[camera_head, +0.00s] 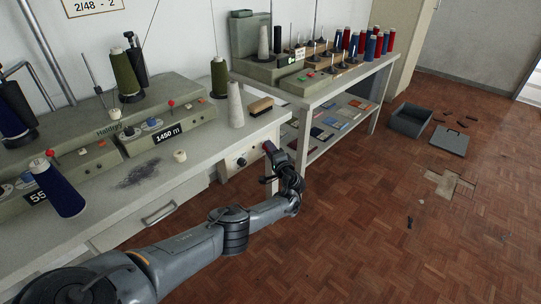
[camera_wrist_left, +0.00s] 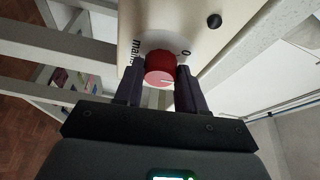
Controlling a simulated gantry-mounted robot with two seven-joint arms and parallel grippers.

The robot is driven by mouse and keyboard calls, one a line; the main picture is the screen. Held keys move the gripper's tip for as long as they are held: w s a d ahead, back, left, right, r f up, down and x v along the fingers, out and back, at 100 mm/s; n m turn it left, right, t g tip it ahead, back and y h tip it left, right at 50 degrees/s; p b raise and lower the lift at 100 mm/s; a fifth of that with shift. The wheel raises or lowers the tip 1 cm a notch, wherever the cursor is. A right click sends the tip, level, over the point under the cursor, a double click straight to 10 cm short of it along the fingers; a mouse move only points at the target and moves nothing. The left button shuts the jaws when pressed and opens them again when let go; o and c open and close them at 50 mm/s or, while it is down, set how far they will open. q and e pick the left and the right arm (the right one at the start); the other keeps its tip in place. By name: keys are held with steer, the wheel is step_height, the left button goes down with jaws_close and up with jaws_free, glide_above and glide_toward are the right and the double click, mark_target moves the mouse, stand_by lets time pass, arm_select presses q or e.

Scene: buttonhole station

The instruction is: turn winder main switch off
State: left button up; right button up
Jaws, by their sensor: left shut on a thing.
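The main switch is a round red knob (camera_wrist_left: 160,68) on a pale panel (camera_wrist_left: 205,35) in the left wrist view. The word "main" is printed on one side of it and a "0" on the other. A thin pale line crosses the knob's pink face; which mark it points to is hard to tell. My left gripper (camera_wrist_left: 160,88) has its dark fingers on either side of the knob, shut on it. In the head view my left gripper (camera_head: 271,157) is at the right end of the winder bench, by the box under its top. My right gripper is not in view.
The winder bench (camera_head: 190,165) carries thread cones and grey-green winder units (camera_head: 150,135). A second table (camera_head: 345,82) with many spools and a lower shelf stands just beyond my gripper. A grey crate (camera_head: 411,120) sits on the parquet floor, which is mostly clear at right.

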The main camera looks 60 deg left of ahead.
arm_select(q)
steer(key=shift+w+f+n+g+y+b, duration=0.1)
steer(key=shift+n+g+y+b, duration=0.3)
steer(key=shift+n+b, duration=1.3)
steer(key=shift+f+n+g+y+b, duration=0.15)
steer(key=shift+n+y+b, duration=0.7)
steer(key=shift+b, duration=1.45)
steer(key=shift+w+f+n+g+y+b, duration=0.15)
steer(key=shift+n+g+b, duration=0.2)
steer(key=shift+n+b, duration=1.5)
steer(key=shift+s+r, duration=0.1)
steer(key=shift+r, duration=0.05)
steer(key=o, duration=1.1)
steer(key=shift+c, duration=0.2)
steer(key=shift+d, duration=0.1)
